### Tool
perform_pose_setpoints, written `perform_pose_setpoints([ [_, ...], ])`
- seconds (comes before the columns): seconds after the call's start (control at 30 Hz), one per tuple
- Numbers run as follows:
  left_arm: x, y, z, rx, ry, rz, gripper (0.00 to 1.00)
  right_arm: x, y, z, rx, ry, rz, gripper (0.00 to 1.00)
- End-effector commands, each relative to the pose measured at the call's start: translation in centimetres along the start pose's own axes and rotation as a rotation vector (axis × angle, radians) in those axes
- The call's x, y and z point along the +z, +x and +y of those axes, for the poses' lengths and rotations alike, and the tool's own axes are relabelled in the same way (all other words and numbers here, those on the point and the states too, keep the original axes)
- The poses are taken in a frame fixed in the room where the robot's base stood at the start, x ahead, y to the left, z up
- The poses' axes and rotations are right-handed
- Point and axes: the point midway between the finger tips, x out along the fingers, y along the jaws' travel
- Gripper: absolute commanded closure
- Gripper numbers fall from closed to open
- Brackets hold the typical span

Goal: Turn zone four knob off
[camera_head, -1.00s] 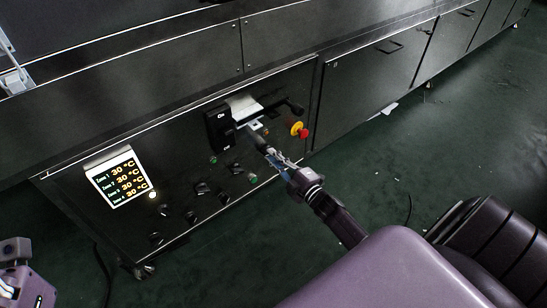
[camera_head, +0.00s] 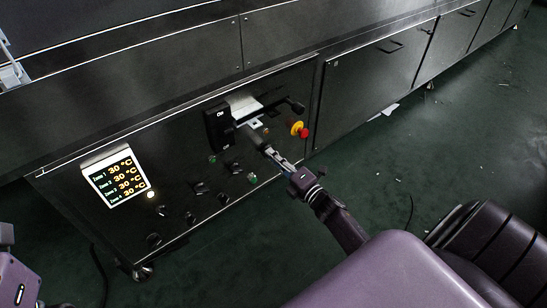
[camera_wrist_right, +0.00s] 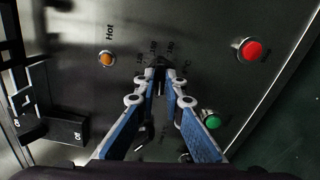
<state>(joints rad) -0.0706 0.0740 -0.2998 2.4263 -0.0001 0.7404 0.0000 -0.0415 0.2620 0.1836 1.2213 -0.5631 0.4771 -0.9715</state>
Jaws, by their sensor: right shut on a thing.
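My right gripper (camera_head: 264,146) reaches the control panel (camera_head: 95,215) of the dark dryer, below the black switch box. In the right wrist view its blue-and-grey fingers (camera_wrist_right: 160,76) converge on a small black knob (camera_wrist_right: 160,61) and are shut on it. Dial numbers show around this knob; its zone label is not readable. Several other black knobs, such as one (camera_head: 201,188) and another (camera_head: 153,239), sit lower on the panel. My left gripper is not in view; only a part of my left arm shows at the lower left edge.
A red emergency button (camera_head: 304,132) is right of the right gripper. A green button (camera_wrist_right: 211,121) is close beside its fingers. An orange "Hot" lamp (camera_wrist_right: 106,60) and black switch (camera_wrist_right: 68,130) lie left. A display (camera_head: 114,178) reads 30 °C for the zones.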

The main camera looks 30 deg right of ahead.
Motion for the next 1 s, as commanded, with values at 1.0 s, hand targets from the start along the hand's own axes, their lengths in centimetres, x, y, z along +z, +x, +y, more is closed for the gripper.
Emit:
perform_pose_setpoints([
  [1.0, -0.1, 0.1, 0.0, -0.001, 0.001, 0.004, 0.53, -0.1, -1.8, -0.2, -0.003, -0.004, 0.001, 0.73],
])
